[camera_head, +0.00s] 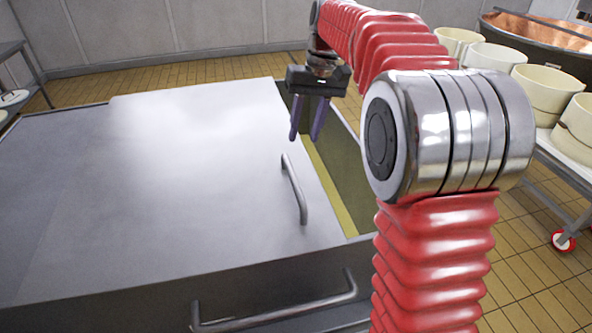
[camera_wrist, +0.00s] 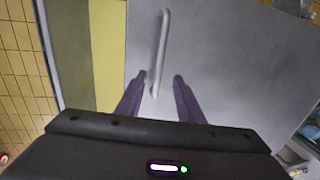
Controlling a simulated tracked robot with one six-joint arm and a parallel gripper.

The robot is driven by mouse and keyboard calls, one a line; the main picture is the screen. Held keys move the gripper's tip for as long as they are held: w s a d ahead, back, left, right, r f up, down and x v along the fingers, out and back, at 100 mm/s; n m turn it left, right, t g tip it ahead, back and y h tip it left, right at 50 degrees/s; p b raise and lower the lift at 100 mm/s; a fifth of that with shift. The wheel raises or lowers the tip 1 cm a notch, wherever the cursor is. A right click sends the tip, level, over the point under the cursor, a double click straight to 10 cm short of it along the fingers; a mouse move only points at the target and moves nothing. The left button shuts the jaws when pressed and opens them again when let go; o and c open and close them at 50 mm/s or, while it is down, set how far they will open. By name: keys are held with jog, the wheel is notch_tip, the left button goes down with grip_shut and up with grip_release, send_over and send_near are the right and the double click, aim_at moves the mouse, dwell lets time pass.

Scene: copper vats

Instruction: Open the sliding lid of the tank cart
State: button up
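The tank cart (camera_head: 250,288) is a grey metal box. Its flat sliding lid (camera_head: 170,190) covers most of the top and leaves an open strip (camera_head: 345,170) along the right side, with a yellow band inside. A bar handle (camera_head: 295,190) stands on the lid near its right edge. My gripper (camera_head: 305,138) is open and empty, its two purple fingers pointing down near the handle's far end. In the wrist view the handle (camera_wrist: 161,50) runs away from between the fingertips (camera_wrist: 160,77). I cannot tell the height gap between fingertips and handle.
A fixed push bar (camera_head: 275,312) is on the cart's near side. To the right, a rack with several cream tubs (camera_head: 545,88) stands on wheels, with a copper vat (camera_head: 540,35) behind. A shelf (camera_head: 20,65) is at the far left. Tiled floor (camera_head: 530,255) is clear between cart and rack.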

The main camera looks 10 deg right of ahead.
aim_at(294, 175)
jog(key=f, duration=0.4)
jog(key=a+f, duration=0.1)
jog(key=f, duration=0.3)
jog(key=a+f, duration=0.1)
jog(key=f, duration=0.3)
jog(key=shift+a+f, duration=0.15)
jog(key=shift+a, duration=0.1)
jog(key=shift+c, duration=0.2)
grip_shut()
